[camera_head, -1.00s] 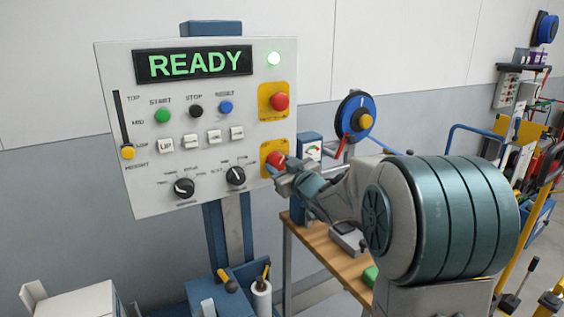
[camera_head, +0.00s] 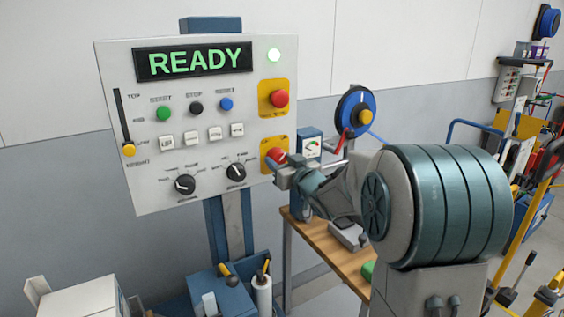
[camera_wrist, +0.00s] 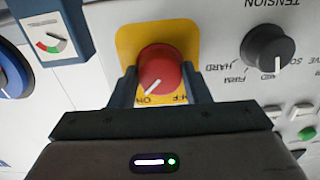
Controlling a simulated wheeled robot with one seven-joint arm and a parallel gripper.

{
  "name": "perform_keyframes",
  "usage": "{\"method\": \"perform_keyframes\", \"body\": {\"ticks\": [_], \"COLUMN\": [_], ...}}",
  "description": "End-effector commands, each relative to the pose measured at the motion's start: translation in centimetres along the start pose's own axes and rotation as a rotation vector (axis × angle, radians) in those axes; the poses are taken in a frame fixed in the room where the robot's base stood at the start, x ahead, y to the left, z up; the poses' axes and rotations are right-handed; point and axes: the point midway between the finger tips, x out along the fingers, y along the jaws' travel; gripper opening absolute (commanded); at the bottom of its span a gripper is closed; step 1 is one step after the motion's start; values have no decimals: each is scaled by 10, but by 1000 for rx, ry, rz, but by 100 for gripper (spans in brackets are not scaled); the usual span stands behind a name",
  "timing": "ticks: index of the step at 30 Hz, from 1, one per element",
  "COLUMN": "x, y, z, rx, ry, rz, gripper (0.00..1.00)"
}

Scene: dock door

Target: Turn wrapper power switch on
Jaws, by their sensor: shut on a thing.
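The wrapper power switch is a red rotary knob (camera_head: 276,157) on a yellow plate (camera_head: 264,148) at the lower right of the control panel (camera_head: 112,70). In the wrist view the red knob (camera_wrist: 161,70) sits between my two fingers, and its white pointer line is aimed toward the ON label, with OFF beside it. My gripper (camera_wrist: 162,88) is shut on the knob, one finger on each side. In the head view my gripper (camera_head: 283,170) reaches the knob from the right and hides part of it.
A red emergency button (camera_head: 279,99) on yellow is above the switch. Black dials (camera_head: 236,172) are to its left. A gauge box (camera_head: 310,146) and a blue reel (camera_head: 357,111) are close to the right. A wooden table (camera_head: 318,237) stands below my arm.

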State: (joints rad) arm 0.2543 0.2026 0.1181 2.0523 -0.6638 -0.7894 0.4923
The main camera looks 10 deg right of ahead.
Motion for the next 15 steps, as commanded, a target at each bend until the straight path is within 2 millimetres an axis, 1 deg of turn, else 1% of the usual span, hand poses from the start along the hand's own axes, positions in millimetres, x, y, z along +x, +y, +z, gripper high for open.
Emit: {"method": "perform_keyframes", "body": {"ticks": [1,2,3,4,12,15], "x": [0,0,0,0,0,-5], "y": [0,0,0,0,0,0], "z": [-2,-2,-2,-2,-1,0], "rx": [1,1,1,1,0,0], "ry": [4,4,4,4,1,1], "rz": [0,0,0,0,0,1], "gripper": [20,48,60,65,65,65]}}
